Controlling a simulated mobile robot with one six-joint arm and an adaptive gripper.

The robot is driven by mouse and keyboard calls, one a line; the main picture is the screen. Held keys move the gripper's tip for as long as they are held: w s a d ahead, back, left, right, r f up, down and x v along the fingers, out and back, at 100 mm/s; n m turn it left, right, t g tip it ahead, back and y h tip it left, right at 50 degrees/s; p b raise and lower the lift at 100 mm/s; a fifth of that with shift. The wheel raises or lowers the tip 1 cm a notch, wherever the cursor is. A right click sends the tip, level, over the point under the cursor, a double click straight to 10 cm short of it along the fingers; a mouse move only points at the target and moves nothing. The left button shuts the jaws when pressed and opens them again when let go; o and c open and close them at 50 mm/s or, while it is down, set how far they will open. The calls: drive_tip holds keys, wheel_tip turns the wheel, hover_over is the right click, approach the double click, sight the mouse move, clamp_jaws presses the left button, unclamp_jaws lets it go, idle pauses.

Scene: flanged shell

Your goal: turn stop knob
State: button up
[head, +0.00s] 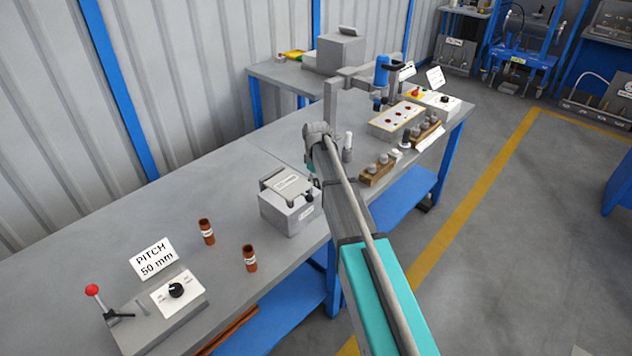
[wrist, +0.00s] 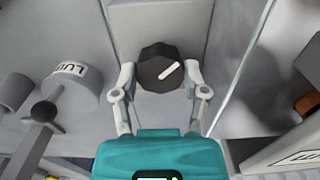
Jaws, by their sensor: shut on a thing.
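A black faceted knob (wrist: 156,60) with a white pointer mark sits at the upper middle of the wrist view, in front of a pale grey surface. The mark slants up to the right. My gripper (wrist: 160,74) is shut on this knob, one finger at its left side and one at its right. In the head view my arm reaches over the bench and hides the fingers and the held knob. Another black knob (head: 176,290) stands on a white panel at the front left, apart from my gripper.
A grey box (head: 290,213) stands on the bench left of my arm. Two brown cylinders (head: 207,231) stand nearer the front. A red-balled lever (head: 93,291) is at the lower left. In the wrist view a labelled grey cylinder (wrist: 75,90) and a dark ball (wrist: 44,112) lie close left.

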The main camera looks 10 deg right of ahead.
drive_tip(key=shift+m, duration=0.4)
drive_tip(key=m, duration=0.9)
idle(0.4)
drive_tip(key=o, duration=1.1)
drive_tip(key=shift+o, duration=0.2)
